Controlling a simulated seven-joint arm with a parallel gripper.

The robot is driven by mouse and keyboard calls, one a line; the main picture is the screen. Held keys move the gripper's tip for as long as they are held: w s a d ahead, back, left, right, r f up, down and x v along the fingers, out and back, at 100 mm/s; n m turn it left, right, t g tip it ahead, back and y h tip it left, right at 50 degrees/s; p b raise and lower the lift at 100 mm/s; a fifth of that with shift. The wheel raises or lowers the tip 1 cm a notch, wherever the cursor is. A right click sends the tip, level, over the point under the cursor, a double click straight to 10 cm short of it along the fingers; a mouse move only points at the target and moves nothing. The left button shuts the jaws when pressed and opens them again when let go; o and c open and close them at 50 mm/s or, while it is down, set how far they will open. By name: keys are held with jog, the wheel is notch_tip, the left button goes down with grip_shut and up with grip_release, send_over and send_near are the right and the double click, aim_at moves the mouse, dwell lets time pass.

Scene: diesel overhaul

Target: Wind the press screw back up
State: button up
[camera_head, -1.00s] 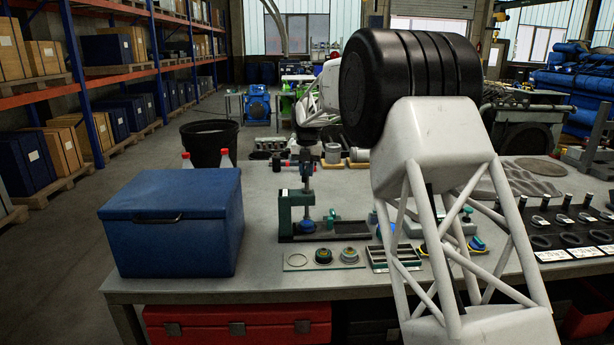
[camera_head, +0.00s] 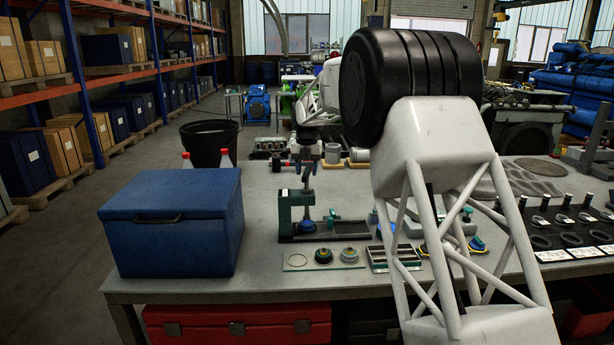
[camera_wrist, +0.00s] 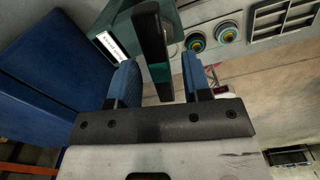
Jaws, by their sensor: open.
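The green press (camera_head: 286,214) stands upright on the workbench, left of my arm, with a blue round part (camera_head: 307,226) at its foot. Its screw top and handle (camera_head: 305,166) are small and partly mixed with my gripper (camera_head: 307,150), which is pointed down over it. In the wrist view my gripper (camera_wrist: 160,82) has its two blue fingers apart. A dark bar with a teal band (camera_wrist: 156,73), seemingly the press handle, lies between them, with gaps visible on both sides. The press body with a white label (camera_wrist: 110,47) shows behind the left finger.
A large blue box (camera_head: 172,225) stands left of the press. A plate with several round parts (camera_head: 296,263) and a slotted tray (camera_head: 378,262) lie in front. Black holders with labelled parts (camera_head: 560,230) are at the right. A dark bin (camera_head: 209,145) is behind the bench.

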jog(key=shift+r, duration=2.65)
jog(key=shift+m, duration=0.4)
jog(key=m, duration=0.5)
jog(key=shift+r, duration=0.25)
jog(key=m, duration=0.5)
jog(key=shift+r+m, duration=0.2)
jog(key=shift+m, duration=0.1)
jog(key=m, duration=0.6)
jog(key=shift+r, duration=0.25)
jog(key=m, duration=0.5)
jog(key=shift+r+m, duration=0.2)
jog(key=shift+m, duration=0.1)
jog(key=m, duration=0.4)
jog(key=shift+r, duration=0.15)
jog(key=m, duration=0.5)
jog(key=shift+r, duration=0.15)
